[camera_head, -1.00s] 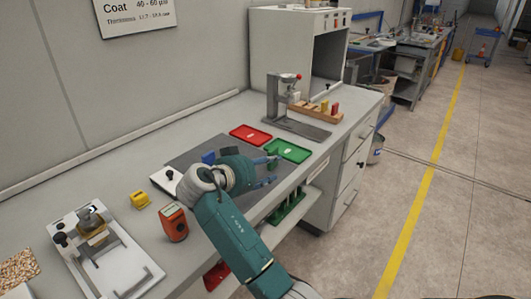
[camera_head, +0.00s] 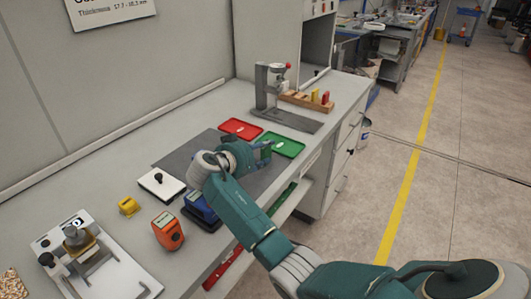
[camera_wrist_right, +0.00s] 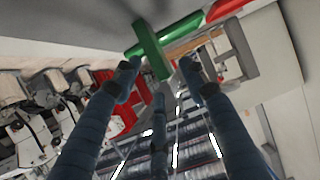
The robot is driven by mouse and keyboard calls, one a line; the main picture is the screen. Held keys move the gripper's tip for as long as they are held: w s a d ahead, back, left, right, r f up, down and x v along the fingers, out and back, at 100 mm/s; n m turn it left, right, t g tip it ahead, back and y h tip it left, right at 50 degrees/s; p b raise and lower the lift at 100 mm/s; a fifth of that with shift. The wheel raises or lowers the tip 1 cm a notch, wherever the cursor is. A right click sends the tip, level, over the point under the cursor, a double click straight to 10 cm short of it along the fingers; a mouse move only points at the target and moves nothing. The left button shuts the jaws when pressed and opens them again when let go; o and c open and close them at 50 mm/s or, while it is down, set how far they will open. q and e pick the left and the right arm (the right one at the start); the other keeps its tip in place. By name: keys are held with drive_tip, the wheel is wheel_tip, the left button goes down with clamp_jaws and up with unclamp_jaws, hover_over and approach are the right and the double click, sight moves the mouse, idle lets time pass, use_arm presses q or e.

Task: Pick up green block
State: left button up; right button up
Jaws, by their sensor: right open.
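The green block (camera_wrist_right: 150,50) shows in the right wrist view as an upright dark-green bar, just ahead of and between my fingertips. My right gripper (camera_wrist_right: 158,74) is open around the line of the block; I cannot tell whether any finger touches it. In the head view my right gripper (camera_head: 264,153) is low over the grey mat, just left of the green tray (camera_head: 281,146). There the block is mostly hidden by the fingers. My left gripper is not in view.
A red tray (camera_head: 240,128) lies behind the gripper. A grey stand (camera_head: 262,92) and wooden rack (camera_head: 306,103) stand at the back. A blue device (camera_head: 199,208), orange device (camera_head: 167,231), yellow block (camera_head: 128,206) and white plate (camera_head: 161,184) are nearer and left.

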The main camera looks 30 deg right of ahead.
drive_tip(key=x, duration=0.3)
drive_tip(key=shift+w+d+f+p, duration=0.1)
drive_tip(key=shift+d+f+p, duration=0.1)
drive_tip(key=shift+p, duration=0.15)
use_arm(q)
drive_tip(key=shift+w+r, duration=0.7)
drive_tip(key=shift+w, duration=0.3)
use_arm(e)
drive_tip(key=shift+a, duration=0.1)
clamp_jaws()
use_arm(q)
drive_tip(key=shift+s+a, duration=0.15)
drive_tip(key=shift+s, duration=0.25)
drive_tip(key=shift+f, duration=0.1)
use_arm(e)
drive_tip(key=shift+r, duration=0.15)
